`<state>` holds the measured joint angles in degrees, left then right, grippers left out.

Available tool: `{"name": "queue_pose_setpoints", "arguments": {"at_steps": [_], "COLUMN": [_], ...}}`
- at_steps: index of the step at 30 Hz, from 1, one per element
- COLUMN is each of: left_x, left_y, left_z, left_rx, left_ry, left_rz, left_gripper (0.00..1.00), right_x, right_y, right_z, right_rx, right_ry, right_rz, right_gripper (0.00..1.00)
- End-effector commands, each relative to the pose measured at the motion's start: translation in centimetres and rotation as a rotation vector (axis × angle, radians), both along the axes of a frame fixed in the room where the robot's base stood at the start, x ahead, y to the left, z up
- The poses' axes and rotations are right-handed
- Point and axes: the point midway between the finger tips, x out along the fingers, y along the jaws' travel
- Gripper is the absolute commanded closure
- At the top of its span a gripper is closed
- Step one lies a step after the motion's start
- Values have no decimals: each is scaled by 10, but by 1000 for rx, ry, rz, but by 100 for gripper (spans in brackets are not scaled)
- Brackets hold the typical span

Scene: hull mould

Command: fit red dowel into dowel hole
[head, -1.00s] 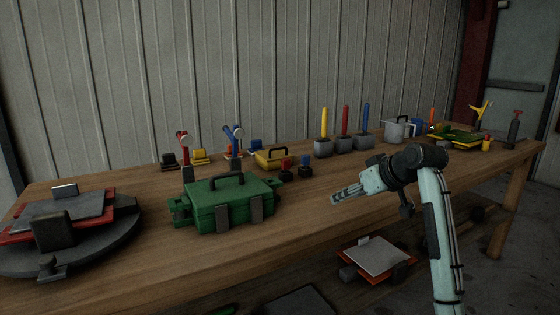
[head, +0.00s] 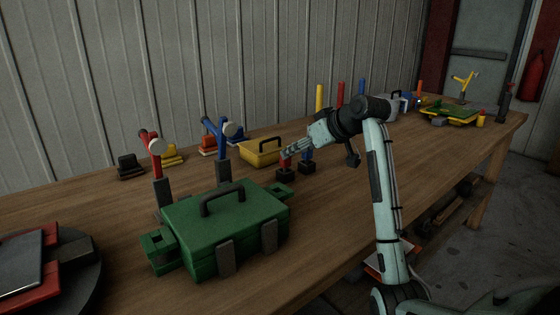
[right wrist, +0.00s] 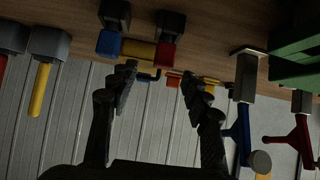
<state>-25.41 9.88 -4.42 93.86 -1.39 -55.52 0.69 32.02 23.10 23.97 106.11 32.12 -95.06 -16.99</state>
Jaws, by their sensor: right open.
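The red dowel (head: 340,92) stands upright at the back of the workbench, between a yellow dowel (head: 319,97) and a blue dowel (head: 361,90). My arm hides the lower parts of the dowels. At the left edge of the right wrist view, part of a red dowel (right wrist: 3,66) shows beside the yellow one (right wrist: 40,90) in its grey block. My right gripper (head: 286,154) is open and empty, close to the short red peg on a black base (head: 284,163); its fingers also show in the right wrist view (right wrist: 160,80). I cannot make out the dowel hole. My left gripper is out of view.
A green case (head: 222,228) stands at the front, with red (head: 153,150) and blue (head: 215,130) hammer-like tools behind it. A yellow toolbox (head: 262,152) lies behind the short pegs. The bench (head: 340,205) is clear right of the green case.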

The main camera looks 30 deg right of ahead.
Motion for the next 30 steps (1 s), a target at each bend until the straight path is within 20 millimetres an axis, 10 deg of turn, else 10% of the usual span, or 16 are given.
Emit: {"name": "queue_pose_setpoints", "arguments": {"at_steps": [21,30], "left_x": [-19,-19], "left_y": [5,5], "left_z": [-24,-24], "left_rx": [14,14], "left_ry": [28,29], "left_rz": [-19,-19], "left_gripper": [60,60], "right_x": [48,48], "right_y": [8,8], "right_z": [-34,-34], "right_rx": [0,0], "right_ry": [-1,-1], "right_rz": [0,0], "right_gripper": [52,89]}}
